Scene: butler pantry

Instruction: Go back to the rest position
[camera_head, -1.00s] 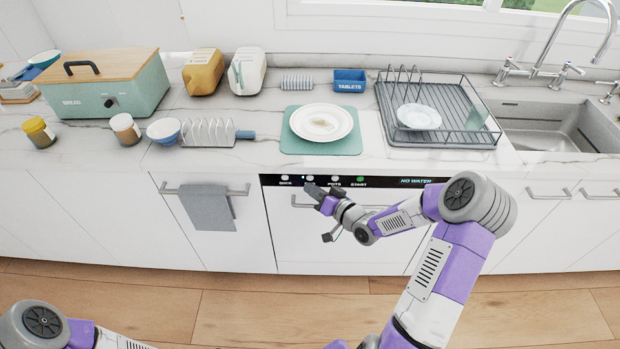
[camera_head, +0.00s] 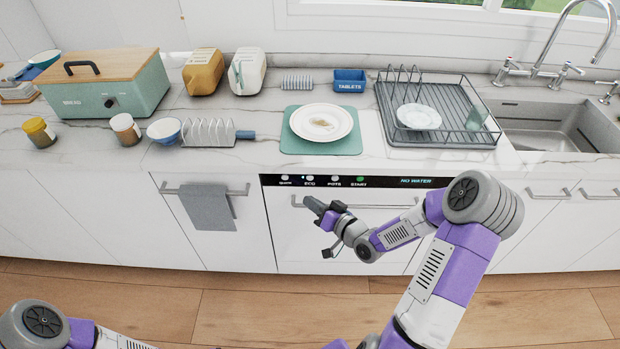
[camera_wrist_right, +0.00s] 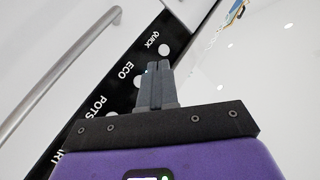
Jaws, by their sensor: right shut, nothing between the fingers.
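My right gripper (camera_head: 314,208) is shut and empty in front of the dishwasher's (camera_head: 330,235) white door, just below its black control strip. In the right wrist view its two fingers (camera_wrist_right: 154,70) lie together in front of the strip, by the ECO and QUICK labels. The strip (camera_head: 400,182) shows QUICK, ECO, POTS and START buttons and the words NO WATER. A small blue light shows near ECO. My left arm shows only at the bottom left corner of the head view; its gripper is out of frame.
The dishwasher's bar handle (camera_head: 390,206) is close to my right gripper. A grey towel (camera_head: 208,207) hangs on the handle to the left. On the counter above are a plate (camera_head: 321,122) on a green mat (camera_head: 350,147) and a dish rack (camera_head: 460,139). The floor in front is clear.

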